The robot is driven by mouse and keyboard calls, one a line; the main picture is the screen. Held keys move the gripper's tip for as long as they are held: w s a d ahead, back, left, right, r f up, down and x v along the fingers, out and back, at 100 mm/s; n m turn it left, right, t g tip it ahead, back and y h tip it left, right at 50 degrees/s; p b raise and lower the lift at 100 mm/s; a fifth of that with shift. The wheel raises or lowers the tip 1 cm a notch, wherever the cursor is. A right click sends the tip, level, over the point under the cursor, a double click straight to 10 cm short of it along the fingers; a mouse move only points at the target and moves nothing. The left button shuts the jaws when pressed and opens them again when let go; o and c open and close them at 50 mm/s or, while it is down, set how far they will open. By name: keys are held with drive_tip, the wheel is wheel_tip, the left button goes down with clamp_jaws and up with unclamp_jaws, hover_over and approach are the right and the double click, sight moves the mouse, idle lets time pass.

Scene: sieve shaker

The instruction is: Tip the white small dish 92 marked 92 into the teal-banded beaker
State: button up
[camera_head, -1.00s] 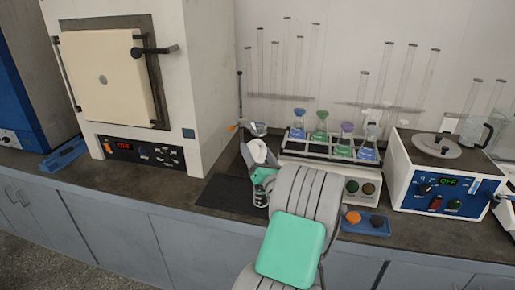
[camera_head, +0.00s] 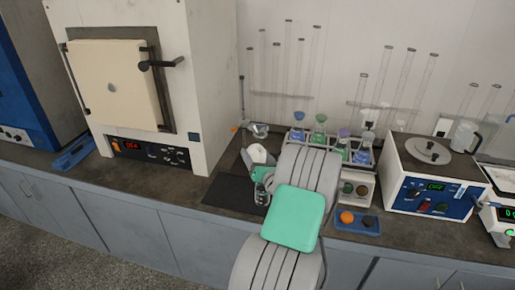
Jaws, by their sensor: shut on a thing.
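A white small dish (camera_head: 258,153) shows just beyond the end of my arm, tilted, over the dark mat. Its mark is too small to read. My gripper (camera_head: 260,165) is shut on the dish; the fingers are mostly hidden by the wrist. A small clear glass vessel (camera_head: 261,193), likely the beaker, stands on the mat below the gripper, partly covered by my arm. I cannot make out a teal band on it. The dish is above the vessel, and I cannot tell whether anything pours from it.
A furnace (camera_head: 120,85) stands at the left. Behind my arm is a rack of coloured flasks (camera_head: 335,145) on a white unit. The dark mat (camera_head: 228,192) has bare room at left.

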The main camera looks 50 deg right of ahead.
drive_tip(key=shift+w+r+y+p, duration=0.1)
drive_tip(key=shift+r+y+p, duration=0.3)
drive_tip(key=shift+p, duration=0.75)
drive_tip(key=g+p, duration=0.1)
drive_tip(key=p, duration=0.2)
drive_tip(key=shift+w, duration=0.15)
